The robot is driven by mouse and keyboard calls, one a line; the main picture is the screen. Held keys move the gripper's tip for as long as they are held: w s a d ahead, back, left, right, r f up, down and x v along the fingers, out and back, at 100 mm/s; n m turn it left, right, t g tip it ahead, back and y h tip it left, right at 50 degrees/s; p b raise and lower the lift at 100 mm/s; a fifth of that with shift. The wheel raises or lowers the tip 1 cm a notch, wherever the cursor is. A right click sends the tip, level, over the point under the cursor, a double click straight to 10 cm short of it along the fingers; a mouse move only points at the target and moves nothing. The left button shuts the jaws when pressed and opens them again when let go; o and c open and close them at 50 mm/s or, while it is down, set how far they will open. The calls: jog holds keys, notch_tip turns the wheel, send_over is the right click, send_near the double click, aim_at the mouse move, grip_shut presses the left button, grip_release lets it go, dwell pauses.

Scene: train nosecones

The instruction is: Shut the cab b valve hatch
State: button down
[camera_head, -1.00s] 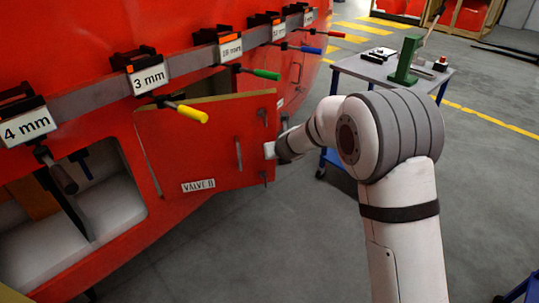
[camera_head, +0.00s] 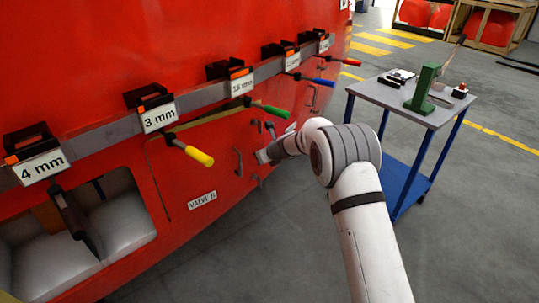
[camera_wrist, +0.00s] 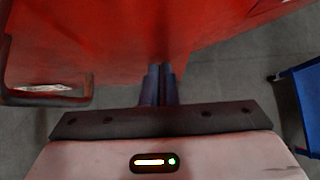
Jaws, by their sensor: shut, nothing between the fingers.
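The cab b valve hatch (camera_head: 205,165) is a red panel in the red nosecone wall, with a white "VALVE B" label (camera_head: 202,200) low on it and a handle (camera_head: 238,161) near its right side. It lies nearly flush with the wall. A thin tan edge shows along its top, and I cannot tell whether it is fully closed. My gripper (camera_head: 264,156) is at the hatch's right edge. In the wrist view my gripper (camera_wrist: 158,85) has its fingers together and empty, against or very near the red surface (camera_wrist: 100,45); contact is unclear.
A rail (camera_head: 205,95) above the hatch carries labelled holders and coloured-handled tools; a yellow-handled one (camera_head: 190,150) hangs in front of the hatch's top. An open bay (camera_head: 120,225) lies to the left. A blue-legged cart (camera_head: 415,110) stands at right. Floor between is clear.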

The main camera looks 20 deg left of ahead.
jog(key=shift+w+d, duration=0.35)
jog(key=shift+d, duration=0.2)
